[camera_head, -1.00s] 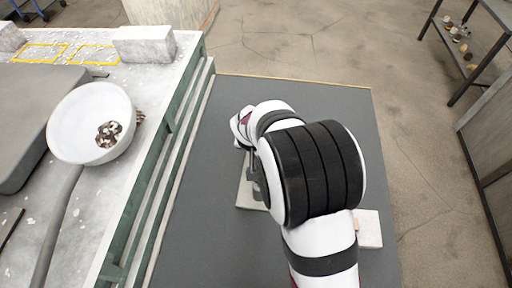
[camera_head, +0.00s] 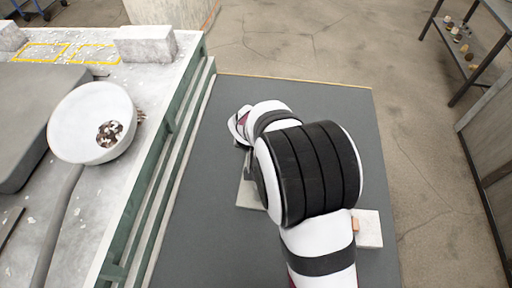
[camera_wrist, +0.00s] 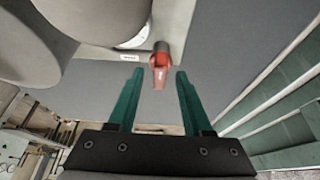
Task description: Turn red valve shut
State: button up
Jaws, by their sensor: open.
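In the wrist view the red valve (camera_wrist: 160,66) is a small red handle beside a grey rounded body with a white dial. It stands between and just beyond the fingertips of my gripper (camera_wrist: 156,76). The two green fingers are apart, one on each side of the valve's line, and nothing is held between them. I cannot tell whether a finger touches the handle. In the head view my arm hides the valve and the fingers.
A white ladle bowl (camera_head: 92,124) with dark and white bits inside rests on the pale bench at left, its grey handle (camera_head: 58,220) toward the front. A white block (camera_head: 146,44) lies on the bench's far edge. A pale plate (camera_head: 368,229) lies right of my arm.

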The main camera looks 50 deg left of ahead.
jog(key=v, duration=1.5)
jog(key=shift+r, duration=0.4)
jog(key=w+d+r+m+h, duration=0.2)
jog(key=w+d+m, duration=0.3)
jog(key=d, duration=0.9)
jog(key=s+d+m+g, duration=0.15)
jog(key=d+m, duration=0.25)
jog(key=d, duration=1.2)
jog(key=s+d+m+g, duration=0.2)
jog(key=s+d+m, duration=0.3)
jog(key=s+d, duration=0.3)
jog(key=shift+s+f+y, duration=0.3)
jog(key=shift+s+f, duration=0.15)
jog(key=shift+s, duration=0.3)
